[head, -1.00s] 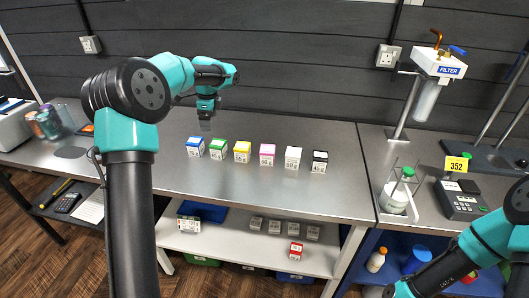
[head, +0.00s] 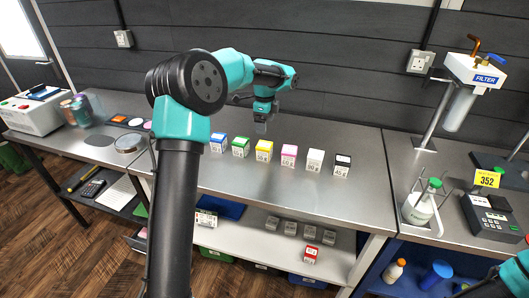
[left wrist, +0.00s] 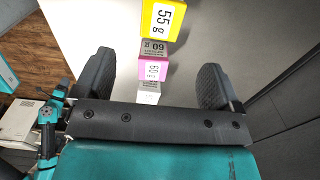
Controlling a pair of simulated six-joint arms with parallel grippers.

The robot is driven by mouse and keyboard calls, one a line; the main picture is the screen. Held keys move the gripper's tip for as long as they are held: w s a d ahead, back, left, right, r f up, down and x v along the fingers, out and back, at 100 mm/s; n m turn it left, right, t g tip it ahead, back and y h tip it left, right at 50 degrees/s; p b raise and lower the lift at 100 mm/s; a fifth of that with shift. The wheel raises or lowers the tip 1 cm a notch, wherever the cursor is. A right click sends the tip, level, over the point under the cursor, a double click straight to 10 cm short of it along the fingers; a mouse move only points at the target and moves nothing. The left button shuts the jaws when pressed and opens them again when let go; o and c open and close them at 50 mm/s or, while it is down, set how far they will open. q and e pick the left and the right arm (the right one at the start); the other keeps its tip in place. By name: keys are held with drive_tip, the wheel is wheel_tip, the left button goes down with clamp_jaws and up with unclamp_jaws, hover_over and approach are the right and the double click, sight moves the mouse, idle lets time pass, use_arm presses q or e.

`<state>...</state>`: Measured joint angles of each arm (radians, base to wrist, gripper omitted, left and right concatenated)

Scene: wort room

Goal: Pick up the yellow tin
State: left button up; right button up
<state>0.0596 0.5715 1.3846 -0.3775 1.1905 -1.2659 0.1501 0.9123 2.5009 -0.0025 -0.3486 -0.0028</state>
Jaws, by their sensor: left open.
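The yellow tin (head: 264,150) stands upright on the steel bench, third from the left in a row of coloured tins. In the left wrist view the yellow tin (left wrist: 161,21) shows its "55 g" label at the top edge, partly cut off, beyond my fingers. My left gripper (head: 262,122) is above and slightly behind the yellow tin, apart from it. In the left wrist view my left gripper (left wrist: 155,82) is open with nothing held. Only part of my right arm shows at the lower right; its gripper is out of frame.
A green tin (head: 240,147) and a pink tin (head: 289,155) stand close on either side. A blue tin (head: 218,143), a white tin (head: 314,160) and a black-topped tin (head: 342,164) complete the row. A filter stand (head: 430,125) is to the right. The bench in front is clear.

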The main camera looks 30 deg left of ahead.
sight(264, 144)
use_arm(q)
wheel_tip(264, 144, down, 7)
drive_tip(key=shift+f, duration=0.2)
idle(0.3)
drive_tip(key=shift+a+f, duration=0.1)
drive_tip(key=shift+f, duration=2.5)
drive_tip(key=c, duration=1.1)
